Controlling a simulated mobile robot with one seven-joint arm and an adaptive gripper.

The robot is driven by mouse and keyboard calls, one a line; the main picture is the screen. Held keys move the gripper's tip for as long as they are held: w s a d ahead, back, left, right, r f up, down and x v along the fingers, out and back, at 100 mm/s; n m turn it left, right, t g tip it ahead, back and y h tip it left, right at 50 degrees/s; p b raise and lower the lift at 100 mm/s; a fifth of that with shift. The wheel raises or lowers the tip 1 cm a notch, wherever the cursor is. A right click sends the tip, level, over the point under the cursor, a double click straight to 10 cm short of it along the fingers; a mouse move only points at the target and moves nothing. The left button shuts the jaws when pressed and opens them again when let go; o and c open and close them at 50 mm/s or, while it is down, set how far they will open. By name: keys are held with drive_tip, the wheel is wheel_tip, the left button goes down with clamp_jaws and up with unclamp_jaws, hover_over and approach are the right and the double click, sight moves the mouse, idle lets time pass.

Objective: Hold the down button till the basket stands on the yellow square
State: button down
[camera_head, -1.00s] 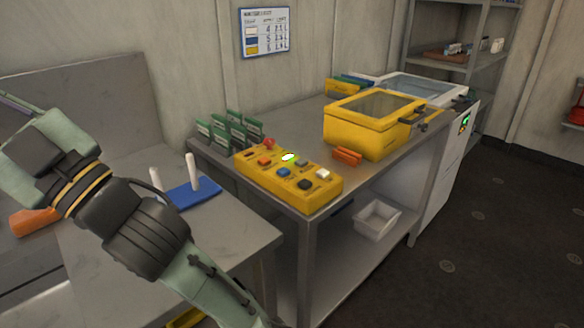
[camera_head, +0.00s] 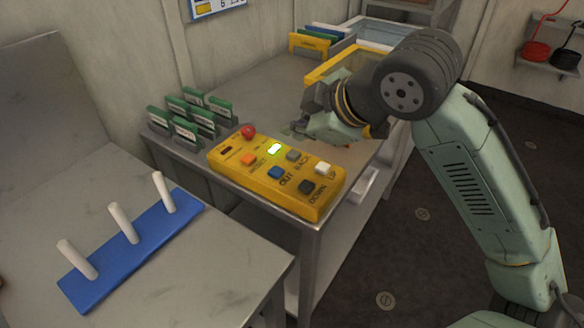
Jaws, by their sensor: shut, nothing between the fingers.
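The yellow control box (camera_head: 262,180) lies on the metal table, its labels legible in part. The black button (camera_head: 306,187) has the word DOWN beside it, near the box's front right end. The white button (camera_head: 323,168) is by the word UP. My gripper (camera_head: 294,131) is shut and empty, just behind the box, pointing left, away from the black button. I see neither the basket nor the yellow square.
A blue board with white pegs (camera_head: 125,235) lies on the nearer bench at left. Dark floor (camera_head: 400,240) is open at right.

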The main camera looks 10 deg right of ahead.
sight(304, 187)
drive_tip(key=shift+s+d+f, duration=0.2)
drive_tip(key=shift+s+d, duration=0.2)
drive_tip(key=shift+d, duration=0.25)
wheel_tip(304, 187, down, 9)
drive_tip(key=b, duration=0.7)
drive_tip(key=shift+r, duration=0.1)
idle(1.0)
drive_tip(key=shift+f+b, duration=0.35)
drive_tip(key=shift+f, duration=0.1)
